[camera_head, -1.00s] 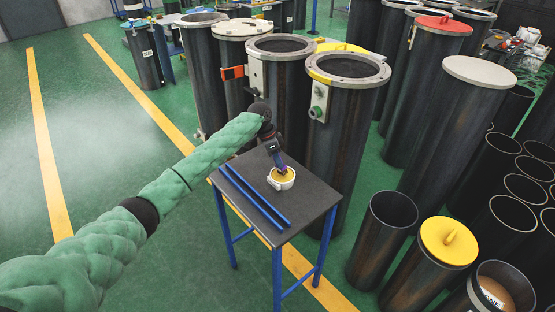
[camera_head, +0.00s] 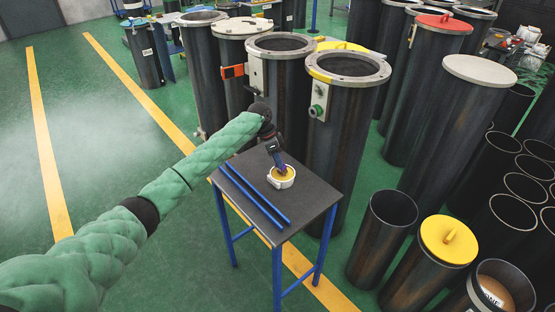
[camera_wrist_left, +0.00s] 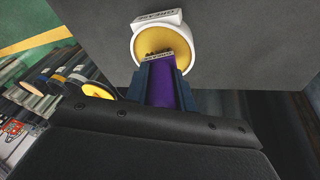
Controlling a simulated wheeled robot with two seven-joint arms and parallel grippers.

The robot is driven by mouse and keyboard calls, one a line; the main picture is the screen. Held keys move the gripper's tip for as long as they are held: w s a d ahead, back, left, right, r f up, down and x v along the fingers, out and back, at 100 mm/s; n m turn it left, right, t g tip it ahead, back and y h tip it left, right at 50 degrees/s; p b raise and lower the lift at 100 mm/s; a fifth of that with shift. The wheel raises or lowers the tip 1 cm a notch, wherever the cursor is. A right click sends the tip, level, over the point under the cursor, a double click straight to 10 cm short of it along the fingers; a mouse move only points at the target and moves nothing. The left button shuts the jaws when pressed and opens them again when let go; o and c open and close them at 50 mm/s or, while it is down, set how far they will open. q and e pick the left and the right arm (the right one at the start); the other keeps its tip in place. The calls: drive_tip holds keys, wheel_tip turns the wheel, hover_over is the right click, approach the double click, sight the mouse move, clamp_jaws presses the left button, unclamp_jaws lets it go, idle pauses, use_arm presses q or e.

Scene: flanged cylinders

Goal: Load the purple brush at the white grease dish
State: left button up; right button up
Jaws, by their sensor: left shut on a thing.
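The white grease dish (camera_head: 282,182) stands on the small dark table (camera_head: 305,200) and holds yellow grease. It also shows at the top of the left wrist view (camera_wrist_left: 188,42). My left gripper (camera_head: 276,157) is above the dish, shut on the purple brush (camera_wrist_left: 165,88). The brush points down, tilted, with its bristle end (camera_wrist_left: 158,56) over the yellow grease inside the rim. I cannot tell how deep the bristles reach. The brush is small and mostly hidden by the gripper in the head view. My right gripper does not show.
Two blue rods (camera_head: 250,198) lie along the left part of the table. Tall dark flanged cylinders (camera_head: 345,120) stand close behind it. An open tube (camera_head: 382,245) and a yellow-lidded cylinder (camera_head: 448,240) stand to the right. Green floor to the left is clear.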

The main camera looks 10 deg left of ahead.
use_arm(q)
drive_tip(key=shift+f, duration=0.1)
idle(0.8)
idle(0.4)
drive_tip(key=shift+r+p, duration=2.8)
drive_tip(key=shift+r, duration=0.75)
